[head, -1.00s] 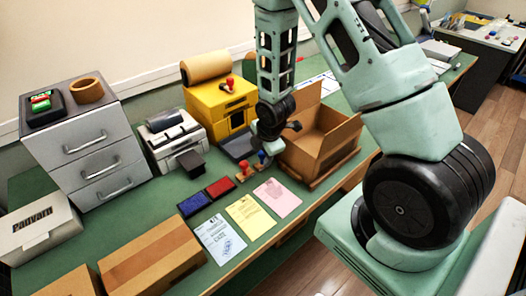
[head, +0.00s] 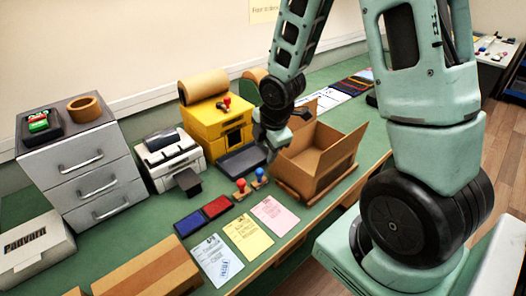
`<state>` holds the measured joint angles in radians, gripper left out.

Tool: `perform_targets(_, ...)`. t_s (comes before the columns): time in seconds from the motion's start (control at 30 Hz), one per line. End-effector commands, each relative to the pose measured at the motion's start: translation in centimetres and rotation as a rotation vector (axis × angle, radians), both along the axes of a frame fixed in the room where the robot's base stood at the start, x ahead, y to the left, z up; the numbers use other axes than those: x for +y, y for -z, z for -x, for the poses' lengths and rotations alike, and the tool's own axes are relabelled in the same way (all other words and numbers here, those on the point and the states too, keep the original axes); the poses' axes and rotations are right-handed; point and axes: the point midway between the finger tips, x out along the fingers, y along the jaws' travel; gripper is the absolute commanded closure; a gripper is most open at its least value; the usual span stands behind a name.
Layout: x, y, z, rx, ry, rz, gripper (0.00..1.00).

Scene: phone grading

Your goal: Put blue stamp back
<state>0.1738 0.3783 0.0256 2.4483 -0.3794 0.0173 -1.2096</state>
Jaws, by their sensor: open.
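The blue stamp (head: 260,178), with a blue knob handle, stands upright beside the red-handled stamp (head: 241,187), behind the papers. My gripper (head: 270,154) is open and empty. It hangs above and slightly to the right of the blue stamp, apart from it. The dark blue ink pad (head: 189,224) and the red ink pad (head: 217,207) lie to the left of the stamps. What lies directly under the stamps is too small to tell.
White (head: 216,260), yellow (head: 248,236) and pink (head: 275,213) papers lie along the front edge. An open cardboard box (head: 318,160) is close to my gripper's right. A dark tray (head: 241,161) and yellow drawers (head: 215,125) stand behind. A small printer (head: 168,155) is left.

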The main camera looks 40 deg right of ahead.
Motion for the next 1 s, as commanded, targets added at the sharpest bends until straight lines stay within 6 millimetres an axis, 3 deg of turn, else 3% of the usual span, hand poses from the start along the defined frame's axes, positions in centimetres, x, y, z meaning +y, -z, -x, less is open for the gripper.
perform_targets(0.07, 1.5, -0.9, 0.2, 0.003, 0.025, -0.017, 0.53)
perform_targets(0.13, 4.4, -2.0, 0.8, 0.015, 0.084, -0.051, 0.53)
perform_targets(0.23, 10.2, -4.3, 3.2, 0.058, 0.217, -0.119, 0.53)
perform_targets(0.3, 14.4, -6.0, 6.0, 0.103, 0.328, -0.162, 0.53)
perform_targets(0.4, 19.1, -8.0, 10.8, 0.171, 0.480, -0.201, 0.53)
perform_targets(0.5, 22.0, -9.4, 15.4, 0.229, 0.603, -0.212, 0.53)
perform_targets(0.6, 23.4, -10.3, 18.6, 0.266, 0.689, -0.208, 0.53)
perform_targets(0.7, 23.9, -10.6, 20.2, 0.284, 0.735, -0.203, 0.53)
perform_targets(1.0, 23.9, -10.6, 20.5, 0.288, 0.749, -0.202, 0.53)
